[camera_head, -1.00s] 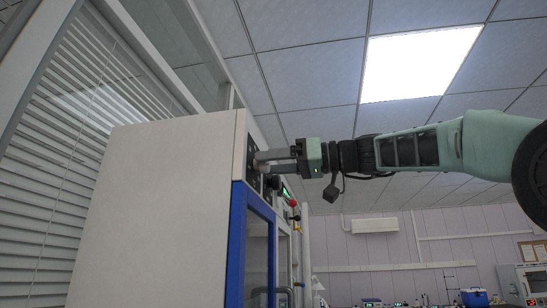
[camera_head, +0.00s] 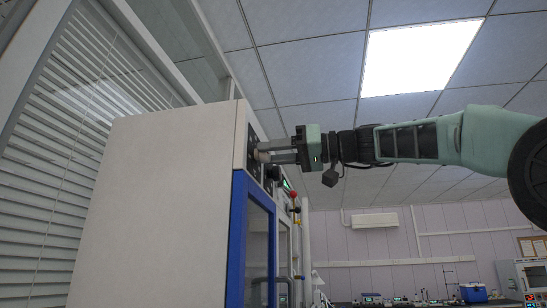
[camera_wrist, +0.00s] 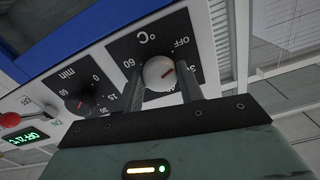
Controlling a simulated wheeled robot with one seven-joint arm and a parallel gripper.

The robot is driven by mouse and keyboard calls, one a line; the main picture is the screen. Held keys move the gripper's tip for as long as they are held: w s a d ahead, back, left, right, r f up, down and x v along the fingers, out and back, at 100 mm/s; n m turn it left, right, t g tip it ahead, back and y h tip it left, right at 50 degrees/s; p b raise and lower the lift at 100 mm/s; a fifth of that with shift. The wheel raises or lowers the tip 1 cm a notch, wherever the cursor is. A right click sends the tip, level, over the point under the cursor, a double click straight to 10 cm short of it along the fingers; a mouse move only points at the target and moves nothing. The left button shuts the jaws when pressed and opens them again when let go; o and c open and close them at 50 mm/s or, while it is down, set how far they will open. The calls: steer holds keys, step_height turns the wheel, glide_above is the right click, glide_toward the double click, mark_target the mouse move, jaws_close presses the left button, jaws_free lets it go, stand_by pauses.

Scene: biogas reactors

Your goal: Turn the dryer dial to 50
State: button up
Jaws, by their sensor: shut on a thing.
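The dryer (camera_head: 165,195) is a tall pale cabinet with a blue-framed door, left of centre in the head view.
A black minute dial (camera_wrist: 78,103) sits beside the temperature dial. Beyond it are a red button (camera_wrist: 10,119) and a green-lit display (camera_wrist: 22,138). A window blind (camera_head: 60,170) stands behind the dryer. The room right of it is open, with lab equipment far back.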

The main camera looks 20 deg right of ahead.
steer(key=m+b, duration=0.1)
steer(key=m, duration=0.2)
steer(key=shift+b, duration=0.3)
steer(key=m, duration=0.5)
steer(key=shift+b, duration=0.35)
steer(key=m, duration=0.4)
steer(key=shift+m, duration=0.3)
steer(key=m+p, duration=0.1)
steer(key=m, duration=0.3)
steer(key=shift+r+m, duration=0.1)
steer(key=shift+m, duration=0.2)
steer(key=m+p, duration=0.2)
steer(key=m, duration=0.2)
steer(key=shift+m, duration=0.3)
steer(key=m+p, duration=0.2)
steer(key=m, duration=0.2)
steer(key=m+p, duration=0.3)
steer(key=m, duration=0.1)
steer(key=shift+m, duration=0.4)
steer(key=shift+f+m+p, duration=0.2)
steer(key=shift+m+p, duration=0.95)
steer(key=shift+m, duration=0.35)
steer(key=shift+f, duration=0.15)
